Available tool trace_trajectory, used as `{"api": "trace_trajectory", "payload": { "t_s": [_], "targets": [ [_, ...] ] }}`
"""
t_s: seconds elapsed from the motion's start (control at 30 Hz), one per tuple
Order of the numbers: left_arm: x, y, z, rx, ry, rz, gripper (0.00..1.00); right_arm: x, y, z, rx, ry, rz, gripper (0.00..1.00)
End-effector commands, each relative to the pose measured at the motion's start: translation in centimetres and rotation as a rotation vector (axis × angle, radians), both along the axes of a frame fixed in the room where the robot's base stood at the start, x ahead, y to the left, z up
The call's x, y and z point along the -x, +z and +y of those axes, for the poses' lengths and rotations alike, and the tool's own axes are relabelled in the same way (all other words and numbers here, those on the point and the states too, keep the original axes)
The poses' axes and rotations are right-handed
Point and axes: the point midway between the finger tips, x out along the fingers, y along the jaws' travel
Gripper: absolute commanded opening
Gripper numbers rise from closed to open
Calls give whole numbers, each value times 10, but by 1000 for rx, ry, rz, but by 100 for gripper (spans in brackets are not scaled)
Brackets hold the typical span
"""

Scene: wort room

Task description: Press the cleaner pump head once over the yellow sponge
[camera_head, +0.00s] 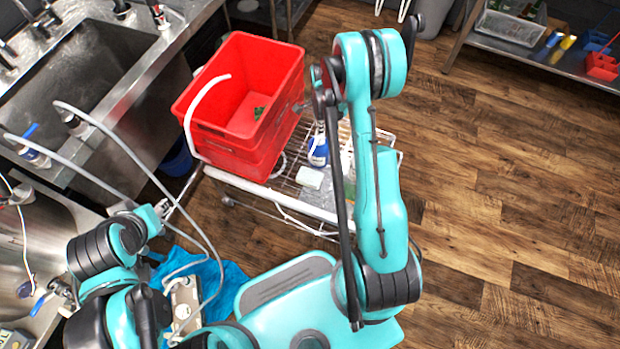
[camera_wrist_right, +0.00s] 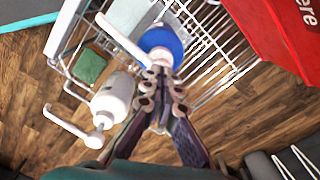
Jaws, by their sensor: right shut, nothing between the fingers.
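A bottle with a blue body (camera_head: 318,152) stands on the wire cart beside the red crate. In the right wrist view the blue bottle (camera_wrist_right: 162,42) has a white pump spout pointing up and left. My right gripper (camera_wrist_right: 158,88) is shut and empty, its tips close to this pump head; I cannot tell whether they touch. In the head view the right gripper (camera_head: 321,108) is above the bottle.
A white pump bottle (camera_wrist_right: 112,97) stands close to the right gripper. The red crate (camera_head: 240,145) fills the cart's left part. A steel sink (camera_head: 75,75) is at the left and a low shelf (camera_head: 515,50) at the upper right. The wooden floor (camera_head: 500,200) is clear.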

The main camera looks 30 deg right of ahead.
Motion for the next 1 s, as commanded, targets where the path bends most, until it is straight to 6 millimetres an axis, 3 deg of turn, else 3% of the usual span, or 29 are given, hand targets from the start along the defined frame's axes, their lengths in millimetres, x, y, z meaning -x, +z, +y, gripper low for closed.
{"api": "trace_trajectory", "payload": {
  "t_s": [0.17, 0.47, 1.0],
  "targets": [
    [0, -7, 0, 0, 0, 0, 40, 0, -8, 0, 0, 0, 1, 0],
    [0, -5, 0, 0, 0, 0, 40, 0, -6, 0, 0, 0, 1, 0],
    [0, 12, 0, 0, 0, 0, 40, 0, 26, 0, 0, 0, 1, 0]
  ]
}}
